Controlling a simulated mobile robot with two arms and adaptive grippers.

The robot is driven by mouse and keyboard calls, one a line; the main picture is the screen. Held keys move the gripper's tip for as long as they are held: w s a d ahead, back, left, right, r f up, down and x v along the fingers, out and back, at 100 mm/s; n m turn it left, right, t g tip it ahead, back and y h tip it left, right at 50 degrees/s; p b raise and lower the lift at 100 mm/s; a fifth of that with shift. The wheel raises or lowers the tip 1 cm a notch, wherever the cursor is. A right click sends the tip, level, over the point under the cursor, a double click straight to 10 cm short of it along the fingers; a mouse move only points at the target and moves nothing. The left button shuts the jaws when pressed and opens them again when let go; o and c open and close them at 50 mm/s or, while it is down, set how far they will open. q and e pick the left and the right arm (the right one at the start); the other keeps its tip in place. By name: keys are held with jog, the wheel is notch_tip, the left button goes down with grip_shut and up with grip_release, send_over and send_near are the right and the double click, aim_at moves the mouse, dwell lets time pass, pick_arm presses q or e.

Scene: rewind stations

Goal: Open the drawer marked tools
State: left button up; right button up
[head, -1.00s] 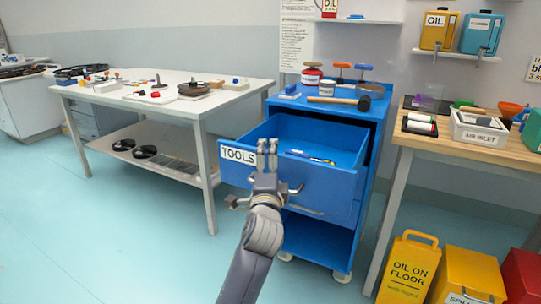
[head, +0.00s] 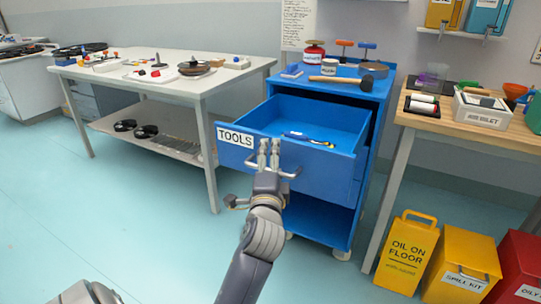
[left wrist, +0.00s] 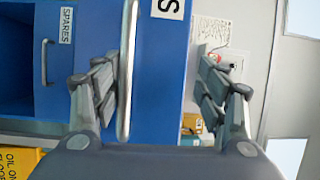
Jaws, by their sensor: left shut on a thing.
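The blue drawer marked TOOLS (head: 232,154) stands well open at the top of the blue cabinet (head: 368,150). Its label (head: 235,138) is on the upper left of the front. My left gripper (head: 268,152) is at the drawer front, shut on its metal bar handle (head: 290,174). In the left wrist view the handle (left wrist: 127,70) runs between the two fingers of my left gripper (left wrist: 158,85), close to the left one. A screwdriver-like tool (head: 308,138) lies inside the drawer. My right gripper is not in view.
In the left wrist view, a drawer marked SPARES (left wrist: 66,50) is beside the tools drawer. A white table (head: 165,85) stands left, a wooden bench (head: 470,128) right. A yellow floor sign (head: 405,255) and bins stand lower right. The floor at left is clear.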

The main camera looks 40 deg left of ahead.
pick_arm(q)
jog(key=shift+t, duration=0.3)
jog(key=s+d+r, duration=0.2)
jog(key=s, duration=0.1)
jog(key=shift+d, duration=0.2)
jog(key=shift+c, duration=0.2)
jog(key=s, duration=0.1)
jog(key=d, duration=0.1)
jog(key=s, duration=0.1)
jog(key=shift+s+d+r, duration=0.25)
jog(key=shift+s+d, duration=0.1)
jog(key=c, duration=0.4)
jog(key=shift+s+d+f+b, duration=0.35)
jog(key=shift+s+d+f, duration=0.2)
jog(key=shift+s, duration=0.2)
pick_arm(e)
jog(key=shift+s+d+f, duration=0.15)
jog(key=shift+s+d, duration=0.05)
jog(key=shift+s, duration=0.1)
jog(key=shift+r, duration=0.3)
pick_arm(q)
jog(key=shift+f, duration=0.15)
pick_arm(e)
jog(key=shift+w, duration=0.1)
